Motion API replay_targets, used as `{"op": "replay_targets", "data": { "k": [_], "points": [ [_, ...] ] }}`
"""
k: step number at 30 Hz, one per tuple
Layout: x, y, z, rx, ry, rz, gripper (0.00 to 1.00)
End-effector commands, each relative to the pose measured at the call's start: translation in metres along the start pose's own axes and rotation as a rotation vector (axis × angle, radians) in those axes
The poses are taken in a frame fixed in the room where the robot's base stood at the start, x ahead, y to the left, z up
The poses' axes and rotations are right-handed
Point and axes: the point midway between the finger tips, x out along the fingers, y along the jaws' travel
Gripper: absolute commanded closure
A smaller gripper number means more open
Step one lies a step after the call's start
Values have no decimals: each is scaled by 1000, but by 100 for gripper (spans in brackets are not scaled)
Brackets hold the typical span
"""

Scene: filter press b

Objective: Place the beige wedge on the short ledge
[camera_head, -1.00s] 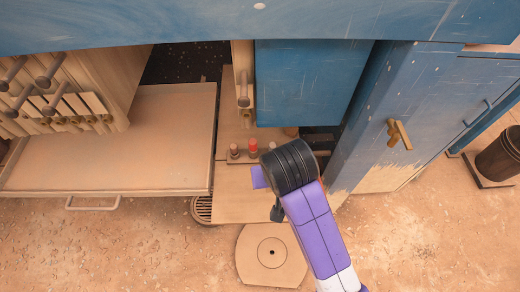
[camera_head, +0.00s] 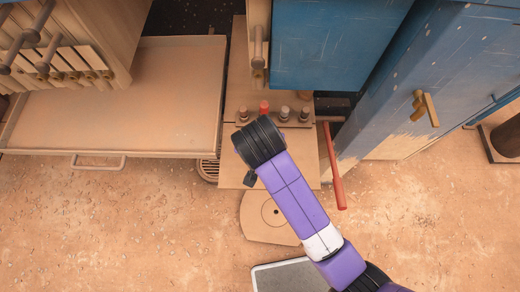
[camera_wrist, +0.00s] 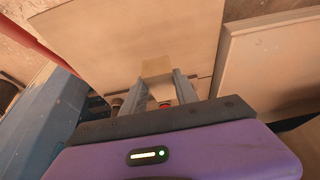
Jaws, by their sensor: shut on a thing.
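The beige wedge (camera_wrist: 157,68) is between the fingertips of my gripper (camera_wrist: 160,82) in the wrist view. My gripper is shut on it. In the head view my black wrist (camera_head: 258,142) hangs over a narrow beige shelf (camera_head: 230,172) and hides the fingers and the wedge. A flat beige surface (camera_wrist: 125,40) lies beyond the wedge in the wrist view. I cannot tell whether the wedge touches it, nor which surface is the short ledge.
Several knobs, one red (camera_head: 264,107), stand behind my wrist. A red lever (camera_head: 334,168) sticks out on the right. A wide beige tray (camera_head: 120,95) is at the left, with a handle (camera_head: 97,164). A blue cabinet (camera_head: 395,90) stands right. The floor in front is mostly clear.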

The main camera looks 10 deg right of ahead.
Motion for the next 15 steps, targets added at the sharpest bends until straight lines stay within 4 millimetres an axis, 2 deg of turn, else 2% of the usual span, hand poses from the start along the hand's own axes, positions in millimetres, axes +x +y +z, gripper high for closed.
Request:
{"op": "replay_targets", "data": {
  "k": [3,8,15],
  "points": [
    [15,1,7,0,-2,1,100],
    [25,0,11,0,-1,1,100],
    [55,1,24,-1,-2,1,100]
  ]
}}
